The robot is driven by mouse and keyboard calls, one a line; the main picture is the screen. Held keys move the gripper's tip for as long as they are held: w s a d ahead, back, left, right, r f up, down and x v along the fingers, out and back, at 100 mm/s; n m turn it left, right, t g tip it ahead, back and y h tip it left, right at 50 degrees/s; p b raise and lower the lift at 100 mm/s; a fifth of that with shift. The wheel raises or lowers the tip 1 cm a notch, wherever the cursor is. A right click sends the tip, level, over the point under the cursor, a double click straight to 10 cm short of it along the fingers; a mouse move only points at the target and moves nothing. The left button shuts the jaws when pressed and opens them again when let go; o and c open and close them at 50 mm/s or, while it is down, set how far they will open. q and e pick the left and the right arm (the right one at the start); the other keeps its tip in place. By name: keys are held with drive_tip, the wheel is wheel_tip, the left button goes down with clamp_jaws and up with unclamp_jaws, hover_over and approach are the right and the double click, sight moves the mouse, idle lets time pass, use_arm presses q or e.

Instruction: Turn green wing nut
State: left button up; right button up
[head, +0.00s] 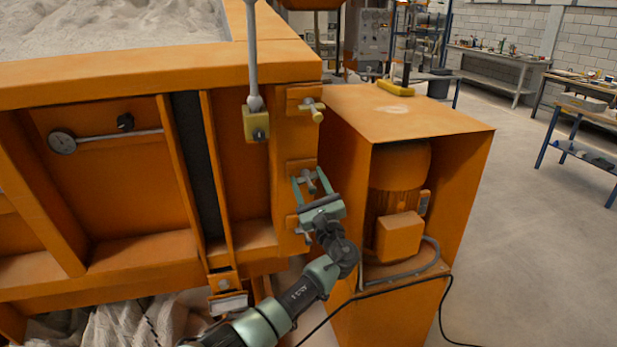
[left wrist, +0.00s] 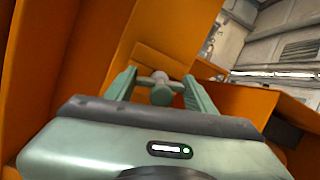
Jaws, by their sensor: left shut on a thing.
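A wing nut (head: 311,185) sits on the middle bracket of the orange post at the sandbed's corner. It looks grey-green in the left wrist view (left wrist: 160,92), where its knob and wings show between the fingers. My left gripper (head: 308,176) has one finger on each side of this wing nut and is shut on it. The fingertips also show in the left wrist view (left wrist: 158,76). A pale yellowish wing nut (head: 316,112) is on the bracket above. Another wing nut (head: 303,234), greyish, is below, partly beside my gripper. My right gripper is not in view.
An orange motor cabinet (head: 420,122) stands close to the right of the post. A grey rod ends in a yellow block (head: 256,124) left of the upper bracket. A cable runs low by the cabinet. The floor at right is clear.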

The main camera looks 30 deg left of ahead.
sight(313, 193)
use_arm(q)
drive_tip(key=shift+m+t+h+p, duration=0.3)
drive_tip(key=shift+m+p, duration=0.1)
drive_tip(key=shift+m, duration=0.7)
drive_tip(key=shift+f, duration=0.15)
drive_tip(key=o, duration=1.4)
drive_tip(key=b+v, duration=0.2)
drive_tip(key=v, duration=0.4)
drive_tip(key=shift+s+d+f, duration=0.1)
drive_tip(key=shift+d+f, duration=0.1)
drive_tip(key=shift+s+d+f, duration=0.1)
drive_tip(key=shift+s+d, duration=0.3)
drive_tip(key=shift+d, duration=0.05)
